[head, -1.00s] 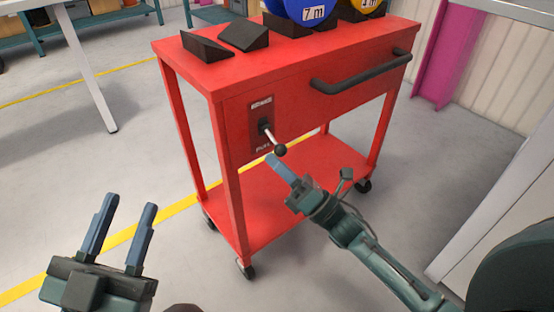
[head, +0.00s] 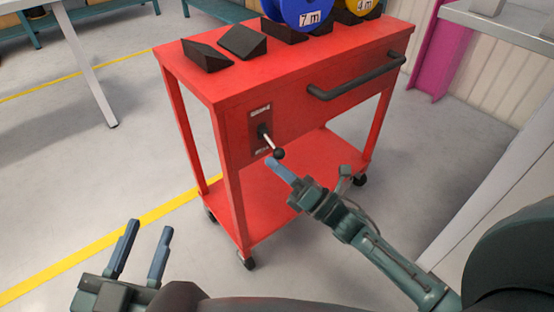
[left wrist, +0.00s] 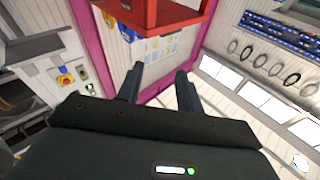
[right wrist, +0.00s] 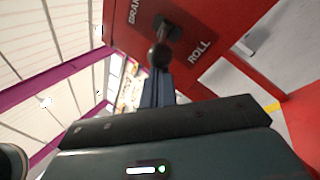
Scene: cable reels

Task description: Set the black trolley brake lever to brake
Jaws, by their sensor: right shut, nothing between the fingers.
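The red trolley (head: 225,92) stands ahead of me. On its front is a dark lever plate (head: 260,118) with a brake lever (head: 269,142) that has a black ball knob (head: 279,153). The lever sticks out and tilts down, toward the lower label, in the head view. In the right wrist view the knob (right wrist: 160,55) shows between the BRAKE label (right wrist: 134,12) and the ROLL label (right wrist: 199,50). My right gripper (head: 274,164) is shut and empty, its tips just below the knob; I cannot tell if they touch. My left gripper (head: 146,240) is open and empty, away from the trolley.
A dark handle bar (head: 357,82) juts from the trolley's front. Black wedges (head: 243,41) and a blue reel (head: 297,10) marked 7 m sit on top. The floor left of the trolley is clear.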

